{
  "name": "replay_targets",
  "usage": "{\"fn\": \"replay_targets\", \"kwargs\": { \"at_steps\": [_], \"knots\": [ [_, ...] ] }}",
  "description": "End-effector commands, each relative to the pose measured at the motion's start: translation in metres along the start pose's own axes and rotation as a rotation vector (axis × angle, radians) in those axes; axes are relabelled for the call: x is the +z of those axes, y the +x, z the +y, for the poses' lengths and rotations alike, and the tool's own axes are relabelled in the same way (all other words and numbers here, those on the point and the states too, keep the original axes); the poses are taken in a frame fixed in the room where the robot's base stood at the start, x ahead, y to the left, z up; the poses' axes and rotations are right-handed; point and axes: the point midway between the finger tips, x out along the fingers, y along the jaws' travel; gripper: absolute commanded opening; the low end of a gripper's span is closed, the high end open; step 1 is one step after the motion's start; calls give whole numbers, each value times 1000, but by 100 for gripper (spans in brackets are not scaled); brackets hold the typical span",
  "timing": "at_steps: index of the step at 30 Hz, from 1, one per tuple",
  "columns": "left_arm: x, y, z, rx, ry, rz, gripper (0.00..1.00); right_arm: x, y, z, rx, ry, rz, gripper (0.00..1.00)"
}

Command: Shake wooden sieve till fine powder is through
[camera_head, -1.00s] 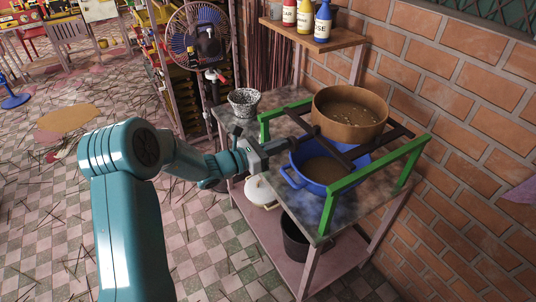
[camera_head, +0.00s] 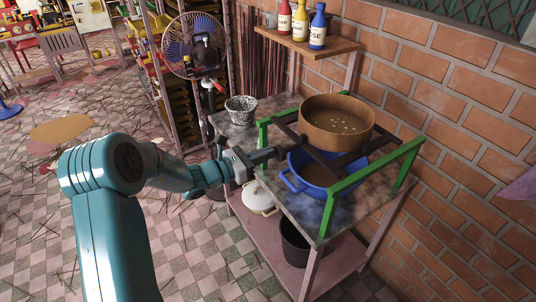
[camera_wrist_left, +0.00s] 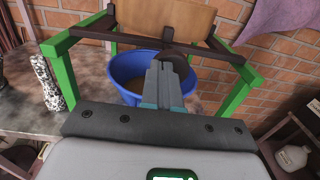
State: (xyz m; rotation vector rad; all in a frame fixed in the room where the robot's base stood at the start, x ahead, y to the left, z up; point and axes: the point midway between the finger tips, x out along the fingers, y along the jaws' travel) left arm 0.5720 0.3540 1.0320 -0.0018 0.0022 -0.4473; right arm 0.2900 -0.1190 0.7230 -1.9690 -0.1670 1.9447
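The round wooden sieve (camera_head: 337,128) holds brown powder with some pale bits. It sits on a dark sliding frame (camera_head: 349,158), which rests across the green rails (camera_head: 368,172). A blue bowl (camera_head: 303,185) with brown powder inside stands beneath, partly hidden by the frame. My left gripper (camera_head: 253,157) is at the left end of the frame's dark handle and looks shut on it. In the left wrist view, the closed fingers (camera_wrist_left: 168,72) point towards the sieve's side (camera_wrist_left: 170,22), with the blue bowl (camera_wrist_left: 128,72) behind them. My right gripper is out of view.
A speckled pot (camera_head: 241,111) stands at the table's back left corner. Bottles (camera_head: 300,22) stand on a wall shelf. A brick wall (camera_head: 460,150) bounds the right.

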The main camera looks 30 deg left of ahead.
Motion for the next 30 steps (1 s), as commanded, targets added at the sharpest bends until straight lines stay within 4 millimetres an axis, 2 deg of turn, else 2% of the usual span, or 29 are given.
{"fn": "replay_targets", "kwargs": {
  "at_steps": [9, 15, 20, 30],
  "knots": [
    [-3, -56, 2, 3, 1, 2, 0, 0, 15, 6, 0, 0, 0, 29],
    [-2, -85, 2, 2, 1, 2, 0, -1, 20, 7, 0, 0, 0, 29],
    [-1, -95, 1, -1, 0, 2, 0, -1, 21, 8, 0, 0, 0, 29],
    [-1, -97, 1, -1, 0, 2, 0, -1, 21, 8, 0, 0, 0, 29]
  ]
}}
